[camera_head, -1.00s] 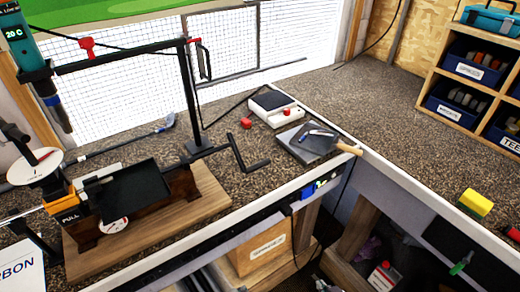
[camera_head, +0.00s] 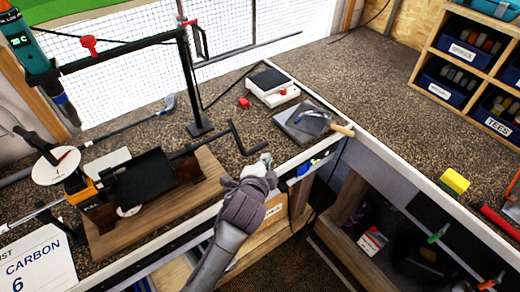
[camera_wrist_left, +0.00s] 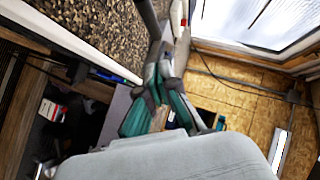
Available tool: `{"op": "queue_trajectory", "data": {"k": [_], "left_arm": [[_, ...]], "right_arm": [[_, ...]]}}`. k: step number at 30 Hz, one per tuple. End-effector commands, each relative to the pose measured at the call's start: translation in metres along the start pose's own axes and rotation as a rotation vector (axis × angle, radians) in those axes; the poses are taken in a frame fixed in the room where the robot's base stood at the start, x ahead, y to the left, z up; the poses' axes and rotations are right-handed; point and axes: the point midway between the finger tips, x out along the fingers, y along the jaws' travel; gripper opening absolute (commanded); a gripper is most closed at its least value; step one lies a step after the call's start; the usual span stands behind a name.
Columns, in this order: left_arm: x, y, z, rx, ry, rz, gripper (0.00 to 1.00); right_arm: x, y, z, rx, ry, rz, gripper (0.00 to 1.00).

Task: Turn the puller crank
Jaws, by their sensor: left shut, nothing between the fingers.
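The puller (camera_head: 145,178) is a black tray-like device on a wooden base at the left of the bench in the head view. Its black crank (camera_head: 236,141) sticks out to the right, bent down and then sideways into a handle. My left gripper (camera_head: 265,160) comes up from below over the bench's front edge, just below and right of the crank handle. It is shut and holds nothing. In the left wrist view its fingers (camera_wrist_left: 162,50) are together, with a dark bar at the top that I cannot name surely. My right gripper is not in view.
A white scale (camera_head: 272,87) and a grey slab with a wooden-handled tool (camera_head: 342,130) lie right of the crank. A black post (camera_head: 190,85) rises behind it. A wooden bin shelf (camera_head: 470,65) stands at the right. The bench's right side is mostly clear.

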Motion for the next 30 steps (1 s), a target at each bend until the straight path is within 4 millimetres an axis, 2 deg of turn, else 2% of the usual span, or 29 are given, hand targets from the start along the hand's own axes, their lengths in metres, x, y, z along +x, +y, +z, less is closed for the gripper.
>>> {"op": "queue_trajectory", "data": {"k": [5, 7, 12, 26, 30], "left_arm": [[0.033, -0.002, -0.001, -0.002, 0.0, 0.001, 0.0], [0.04, -0.002, 0.01, 0.001, -0.004, 0.002, 0.0], [0.054, -0.001, 0.024, -0.001, -0.001, 0.002, 0.0], [0.059, 0.001, 0.029, -0.002, 0.0, 0.0, 0.0], [0.06, 0.004, 0.031, 0.008, 0.0, -0.01, 0.0]], "right_arm": [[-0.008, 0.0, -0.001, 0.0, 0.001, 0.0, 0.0], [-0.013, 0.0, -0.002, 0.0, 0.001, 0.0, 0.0], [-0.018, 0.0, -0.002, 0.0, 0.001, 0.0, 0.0], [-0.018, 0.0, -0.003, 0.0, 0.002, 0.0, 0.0], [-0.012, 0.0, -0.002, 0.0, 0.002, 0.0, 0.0]]}}
